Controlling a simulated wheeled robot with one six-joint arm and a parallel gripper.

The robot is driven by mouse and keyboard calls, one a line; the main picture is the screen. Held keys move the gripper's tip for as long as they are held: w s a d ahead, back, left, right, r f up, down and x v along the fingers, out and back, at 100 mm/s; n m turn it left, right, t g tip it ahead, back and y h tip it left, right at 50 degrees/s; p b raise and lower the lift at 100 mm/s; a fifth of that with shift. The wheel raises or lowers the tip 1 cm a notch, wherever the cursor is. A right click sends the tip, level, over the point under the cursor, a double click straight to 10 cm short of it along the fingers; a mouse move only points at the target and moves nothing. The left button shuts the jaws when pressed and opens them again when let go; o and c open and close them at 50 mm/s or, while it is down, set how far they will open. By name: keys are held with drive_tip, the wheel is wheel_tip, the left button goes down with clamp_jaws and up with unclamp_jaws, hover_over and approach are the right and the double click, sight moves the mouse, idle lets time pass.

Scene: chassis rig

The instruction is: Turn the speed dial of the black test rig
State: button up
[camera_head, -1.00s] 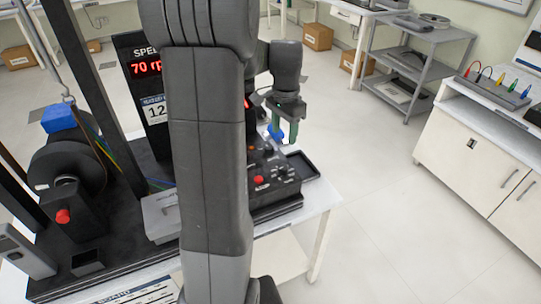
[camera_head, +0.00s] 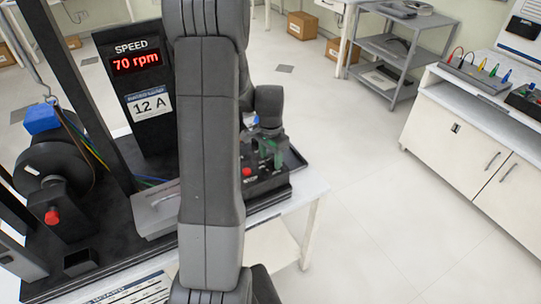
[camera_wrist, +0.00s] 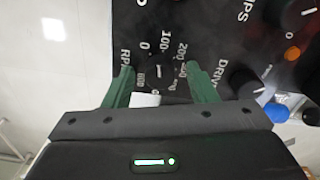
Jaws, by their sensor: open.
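The black test rig (camera_head: 105,215) stands on a white table at the left in the head view. Its red display (camera_head: 135,62) reads 70 rpm. My gripper (camera_head: 270,155) is at the control panel (camera_head: 262,186), partly behind my arm. In the wrist view my gripper (camera_wrist: 160,67) is open, with one green finger on each side of the black speed dial (camera_wrist: 160,74). The dial has a white pointer line and a scale with 0, 100 and 200 around it. I cannot tell whether the fingers touch it. In the head view the dial is hidden.
Other black knobs (camera_wrist: 245,82), an orange lamp (camera_wrist: 292,54) and a blue part (camera_wrist: 276,112) lie right of the dial in the wrist view. A red button (camera_head: 247,172) sits on the panel. A grey shelf cart (camera_head: 385,75) stands farther back; the floor at right is clear.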

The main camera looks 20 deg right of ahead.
drive_tip(key=c, duration=1)
drive_tip(key=shift+n, duration=0.4)
drive_tip(key=shift+n+b, duration=0.6)
drive_tip(key=shift+n, duration=0.3)
drive_tip(key=shift+n+b, duration=0.45)
drive_tip(key=shift+n, duration=1.25)
drive_tip(key=shift+o, duration=0.2)
drive_tip(key=o, duration=1)
drive_tip(key=shift+c, duration=0.2)
